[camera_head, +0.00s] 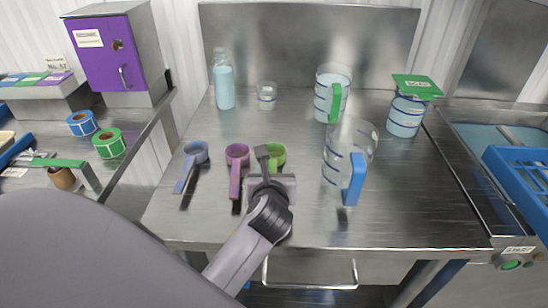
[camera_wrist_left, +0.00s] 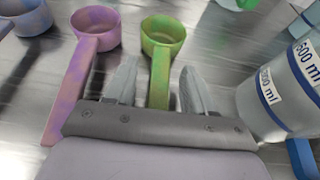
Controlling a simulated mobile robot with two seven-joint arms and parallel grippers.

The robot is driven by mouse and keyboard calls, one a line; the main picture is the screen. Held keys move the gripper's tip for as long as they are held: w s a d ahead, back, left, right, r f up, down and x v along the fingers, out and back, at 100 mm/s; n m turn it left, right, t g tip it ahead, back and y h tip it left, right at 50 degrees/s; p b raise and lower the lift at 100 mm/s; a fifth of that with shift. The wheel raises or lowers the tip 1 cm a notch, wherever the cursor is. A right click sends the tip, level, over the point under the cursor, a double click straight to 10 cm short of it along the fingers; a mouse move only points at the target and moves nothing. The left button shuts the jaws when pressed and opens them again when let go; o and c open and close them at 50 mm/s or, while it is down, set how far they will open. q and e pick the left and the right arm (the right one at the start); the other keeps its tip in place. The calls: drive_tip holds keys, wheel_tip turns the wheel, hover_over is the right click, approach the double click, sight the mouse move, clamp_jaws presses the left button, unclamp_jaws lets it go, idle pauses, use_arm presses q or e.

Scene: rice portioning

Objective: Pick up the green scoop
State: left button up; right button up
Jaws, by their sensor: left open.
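The green scoop (camera_head: 277,153) lies on the steel table, partly hidden by my left gripper (camera_head: 264,160) in the head view. In the left wrist view the green scoop (camera_wrist_left: 163,38) has its cup ahead and its handle running back between the two fingers of my left gripper (camera_wrist_left: 158,82). The fingers are open, one on each side of the handle, with gaps visible. A purple-pink scoop (camera_head: 237,155) lies just left of it, and a blue scoop (camera_head: 195,153) lies farther left. My right gripper is not in view.
A clear measuring jug with a blue handle (camera_head: 356,178) stands close to the right. A jug with a green handle (camera_head: 335,98), a bottle (camera_head: 223,82), a small beaker (camera_head: 267,94) and a green-topped container (camera_head: 406,114) stand behind. The table's front left is clear.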

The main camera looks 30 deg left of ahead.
use_arm(q)
clamp_jaws()
